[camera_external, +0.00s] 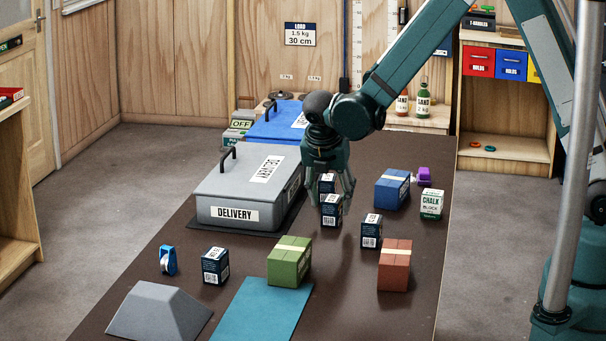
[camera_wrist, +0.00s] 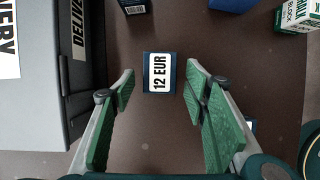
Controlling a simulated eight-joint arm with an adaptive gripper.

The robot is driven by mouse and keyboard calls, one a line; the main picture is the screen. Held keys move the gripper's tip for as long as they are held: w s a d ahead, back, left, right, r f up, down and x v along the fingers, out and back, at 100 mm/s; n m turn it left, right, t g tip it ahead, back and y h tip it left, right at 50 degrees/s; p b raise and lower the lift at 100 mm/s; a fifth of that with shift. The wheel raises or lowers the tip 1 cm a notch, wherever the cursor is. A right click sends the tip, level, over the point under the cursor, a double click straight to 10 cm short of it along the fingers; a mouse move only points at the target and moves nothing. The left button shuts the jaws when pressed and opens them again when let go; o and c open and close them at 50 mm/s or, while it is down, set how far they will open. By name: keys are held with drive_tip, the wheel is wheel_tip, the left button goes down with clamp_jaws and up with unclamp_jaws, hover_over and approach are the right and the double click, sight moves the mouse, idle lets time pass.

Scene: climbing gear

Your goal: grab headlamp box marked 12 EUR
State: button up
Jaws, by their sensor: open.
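The headlamp box marked 12 EUR (camera_wrist: 160,84) is small and dark blue, with a white label on top. In the wrist view it lies ahead, between the lines of my two green-padded fingers. My gripper (camera_wrist: 160,75) is open and empty, with a finger on either side of the box in the picture. In the external view my gripper (camera_external: 331,201) points down over the dark table. The matching dark box (camera_external: 331,217) appears below it, partly behind the fingers. I cannot tell the exact height gap.
Similar dark boxes stand behind (camera_external: 327,184), to the right (camera_external: 371,232) and at front left (camera_external: 215,266). A grey delivery case (camera_external: 240,188) is close on the left. A blue box (camera_external: 392,188) and a chalk box (camera_external: 431,205) stand right. Green (camera_external: 289,261) and red (camera_external: 394,265) boxes are in front.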

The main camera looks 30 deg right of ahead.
sight(332, 208)
drive_tip(key=shift+b+x, duration=0.35)
drive_tip(key=shift+x, duration=1.8)
drive_tip(key=c, duration=1)
